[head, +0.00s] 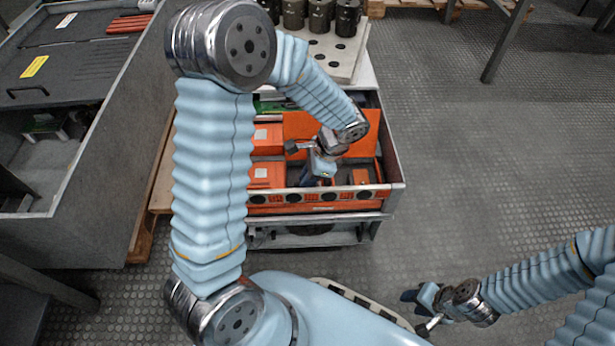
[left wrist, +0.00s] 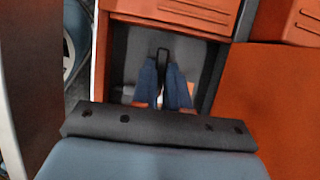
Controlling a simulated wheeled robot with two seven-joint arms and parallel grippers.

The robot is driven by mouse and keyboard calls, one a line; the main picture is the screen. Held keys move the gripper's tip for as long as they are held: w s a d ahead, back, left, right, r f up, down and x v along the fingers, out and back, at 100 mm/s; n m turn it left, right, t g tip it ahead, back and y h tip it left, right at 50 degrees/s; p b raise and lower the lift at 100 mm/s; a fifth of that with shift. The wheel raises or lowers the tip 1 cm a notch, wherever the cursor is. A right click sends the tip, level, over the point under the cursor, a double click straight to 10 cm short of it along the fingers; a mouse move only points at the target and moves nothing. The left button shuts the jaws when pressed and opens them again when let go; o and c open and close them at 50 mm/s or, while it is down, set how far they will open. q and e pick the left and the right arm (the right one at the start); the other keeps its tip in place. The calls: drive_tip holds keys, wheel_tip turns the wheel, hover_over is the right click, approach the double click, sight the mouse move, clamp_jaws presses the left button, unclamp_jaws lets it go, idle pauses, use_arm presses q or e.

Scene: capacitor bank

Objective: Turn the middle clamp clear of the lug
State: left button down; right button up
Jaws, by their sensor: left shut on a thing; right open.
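My left gripper (head: 318,178) reaches down into a gap between orange modules in the open grey box. In the left wrist view its two blue fingers (left wrist: 163,72) close in on a small black upright piece, which looks like the middle clamp (left wrist: 162,53). The clamp stands over a dark grey recess with orange walls. In the head view my gripper and arm hide it. I cannot make out the lug, nor whether the clamp is over it. My right gripper (head: 416,310) is open and empty, low at the right, away from the box.
Orange modules (head: 266,176) fill the grey box (head: 391,165) around my left gripper, leaving a narrow gap. Behind it several dark cylinders (head: 320,14) stand on a pale holed plate (head: 350,60). A grey bench (head: 100,150) stands left. The floor at right is clear.

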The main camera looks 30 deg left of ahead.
use_arm(q)
drive_tip(key=shift+n, duration=0.3)
drive_tip(key=n+g+h+p, duration=0.1)
drive_tip(key=n, duration=0.2)
drive_tip(key=shift+w+a+r, duration=0.1)
drive_tip(key=shift+w, duration=0.05)
drive_tip(key=n+h+p, duration=0.1)
drive_tip(key=n, duration=0.1)
drive_tip(key=n+h+p, duration=0.1)
drive_tip(key=n, duration=0.2)
drive_tip(key=shift+w+a+g, duration=0.1)
drive_tip(key=shift+a+g, duration=0.1)
drive_tip(key=shift+g, duration=0.2)
drive_tip(key=n, duration=0.1)
drive_tip(key=n+h+p, duration=0.1)
drive_tip(key=n, duration=0.2)
drive_tip(key=shift+a+n+h+p, duration=0.25)
drive_tip(key=shift+n+h+p, duration=0.05)
drive_tip(key=shift+n, duration=0.1)
drive_tip(key=n, duration=0.2)
drive_tip(key=n+h+p, duration=0.1)
drive_tip(key=n, duration=0.1)
drive_tip(key=shift+a+h, duration=0.15)
drive_tip(key=shift+h, duration=0.15)
drive_tip(key=shift+n+t, duration=0.3)
drive_tip(key=shift+n, duration=0.1)
